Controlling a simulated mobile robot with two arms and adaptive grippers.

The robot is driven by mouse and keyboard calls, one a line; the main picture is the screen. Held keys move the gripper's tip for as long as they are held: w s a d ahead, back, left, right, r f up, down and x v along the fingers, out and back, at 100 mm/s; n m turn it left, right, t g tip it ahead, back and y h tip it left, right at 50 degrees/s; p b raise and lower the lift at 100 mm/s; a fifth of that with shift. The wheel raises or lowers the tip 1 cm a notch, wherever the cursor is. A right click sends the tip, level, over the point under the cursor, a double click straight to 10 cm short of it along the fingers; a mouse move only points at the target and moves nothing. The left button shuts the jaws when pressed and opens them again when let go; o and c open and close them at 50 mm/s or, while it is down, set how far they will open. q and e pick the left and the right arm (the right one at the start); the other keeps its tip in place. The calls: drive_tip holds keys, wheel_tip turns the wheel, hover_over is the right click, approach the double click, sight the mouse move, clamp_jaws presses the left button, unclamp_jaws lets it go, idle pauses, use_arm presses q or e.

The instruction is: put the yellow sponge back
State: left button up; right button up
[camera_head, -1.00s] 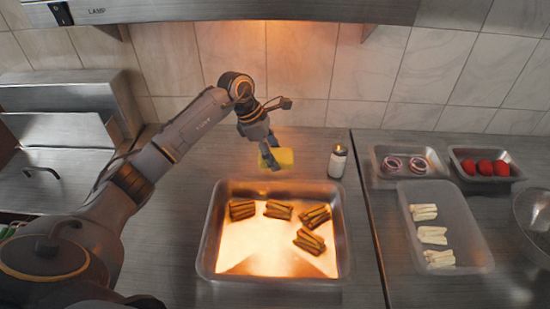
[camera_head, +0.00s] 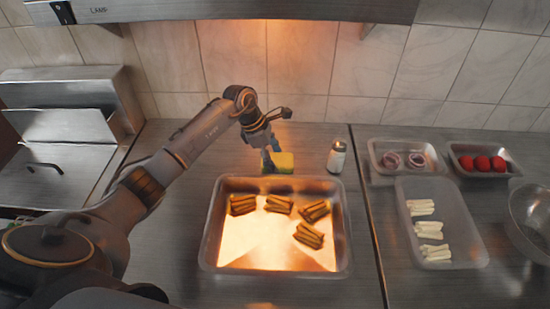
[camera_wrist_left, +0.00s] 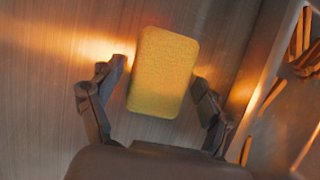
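The yellow sponge (camera_head: 284,161) is on the steel counter behind the lit tray, to the left of the shaker. In the left wrist view the sponge (camera_wrist_left: 163,72) lies between the two fingers, with a visible gap at the left finger and a narrow one at the right. My left gripper (camera_head: 268,156) is open, pointing down at the sponge; it also shows in the left wrist view (camera_wrist_left: 160,82). The sponge's left end is partly hidden by the gripper in the head view. My right gripper is not in view.
A steel tray (camera_head: 212,230) with several brown stick bundles glows in front of the sponge. A shaker (camera_head: 337,157) stands right of it. Clear containers with onion (camera_head: 375,163), red items (camera_head: 456,165) and pale sticks (camera_head: 470,225) are further right. A tiled wall (camera_head: 300,60) rises behind.

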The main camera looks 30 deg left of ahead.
use_arm(q)
drive_tip(key=shift+r, duration=0.35)
drive_tip(key=b+v, duration=0.2)
drive_tip(key=v, duration=0.9)
drive_tip(key=shift+r, duration=0.35)
drive_tip(key=shift+a, duration=0.15)
drive_tip(key=shift+s, duration=0.1)
